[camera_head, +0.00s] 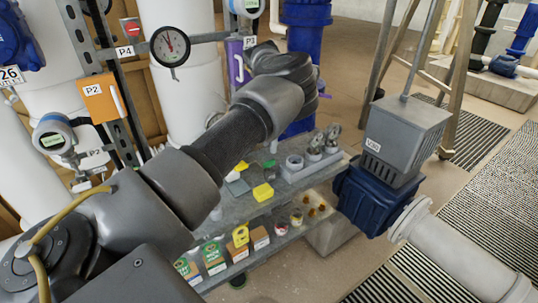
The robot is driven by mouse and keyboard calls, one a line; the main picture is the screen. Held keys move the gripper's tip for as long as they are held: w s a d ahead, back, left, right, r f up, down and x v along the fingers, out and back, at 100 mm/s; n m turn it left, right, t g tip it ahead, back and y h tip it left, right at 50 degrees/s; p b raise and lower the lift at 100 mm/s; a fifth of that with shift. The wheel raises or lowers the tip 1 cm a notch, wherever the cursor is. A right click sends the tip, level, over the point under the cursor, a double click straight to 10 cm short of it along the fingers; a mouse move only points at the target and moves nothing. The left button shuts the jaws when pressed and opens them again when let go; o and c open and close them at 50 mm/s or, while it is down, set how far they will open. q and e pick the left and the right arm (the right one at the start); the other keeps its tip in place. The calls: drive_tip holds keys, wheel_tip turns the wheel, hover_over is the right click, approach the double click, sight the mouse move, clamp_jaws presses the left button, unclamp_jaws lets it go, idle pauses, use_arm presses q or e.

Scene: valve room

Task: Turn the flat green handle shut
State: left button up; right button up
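I cannot make out a flat green handle for certain. A small dark green piece (269,163) shows on the grey shelf top, beside yellow pieces, but it is too small to identify. My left arm crosses the view from the lower left to the upper middle and covers much of the pipework. The end of my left arm, with the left gripper (318,84), is in front of the blue vertical pipe, right of the purple box. Its fingers are hidden or too dark to make out, and I see nothing held. My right gripper is not in view.
The grey shelf (238,202) holds cartons and small items. The purple box (238,62), orange P2 box (101,98) and pressure gauge (170,46) are near my arm. A grey-topped blue valve actuator (404,137) and ladder legs stand right. Floor shows beyond.

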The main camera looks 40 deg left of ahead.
use_arm(q)
drive_tip(key=shift+r, duration=2)
